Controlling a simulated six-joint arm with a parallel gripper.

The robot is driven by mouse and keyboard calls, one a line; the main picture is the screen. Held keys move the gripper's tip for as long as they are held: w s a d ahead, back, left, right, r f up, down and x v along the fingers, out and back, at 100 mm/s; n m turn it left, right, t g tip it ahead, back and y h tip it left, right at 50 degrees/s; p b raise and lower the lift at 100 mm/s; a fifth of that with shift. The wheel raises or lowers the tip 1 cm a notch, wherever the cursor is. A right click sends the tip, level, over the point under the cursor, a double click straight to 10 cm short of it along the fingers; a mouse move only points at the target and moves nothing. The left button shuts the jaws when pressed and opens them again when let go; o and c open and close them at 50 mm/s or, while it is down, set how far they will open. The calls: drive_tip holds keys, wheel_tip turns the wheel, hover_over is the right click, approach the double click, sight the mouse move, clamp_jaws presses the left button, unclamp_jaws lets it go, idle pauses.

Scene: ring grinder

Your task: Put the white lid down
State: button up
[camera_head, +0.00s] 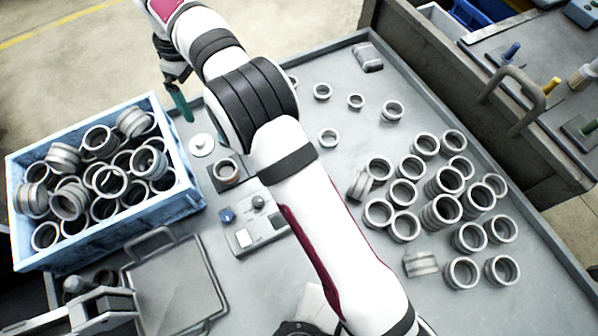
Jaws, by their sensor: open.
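The white lid (202,146) is a small round disc with a knob in its middle. It lies flat on the grey table between the blue crate and a dark fixture (226,184) that holds a metal ring (226,170). My gripper (181,104) is at the upper left, above and a little left of the lid in the picture. Its green fingertip is clear of the lid. The gripper is open, and I see nothing in it. The arm hides part of the table's middle.
A blue crate (112,248) full of metal rings stands at the left. A control box (256,240) with knobs sits below the fixture. Many loose rings (442,211) cover the right side. A raised rim (330,47) edges the table.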

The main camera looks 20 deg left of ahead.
drive_tip(key=s+d+r+m, duration=0.1)
drive_tip(key=d+r+m, duration=0.5)
drive_tip(key=d, duration=0.7)
drive_tip(key=s+d+r+m, duration=0.1)
drive_tip(key=d+r+m, duration=0.4)
drive_tip(key=d, duration=0.7)
drive_tip(key=s+d+f+m, duration=0.2)
drive_tip(key=s+d+m, duration=0.3)
drive_tip(key=s+d, duration=0.2)
drive_tip(key=s+d+f+m+y, duration=0.1)
drive_tip(key=s+d+f+m, duration=0.2)
drive_tip(key=s, duration=0.9)
drive_tip(key=d+m, duration=0.3)
drive_tip(key=d, duration=0.1)
drive_tip(key=shift+m+y, duration=0.3)
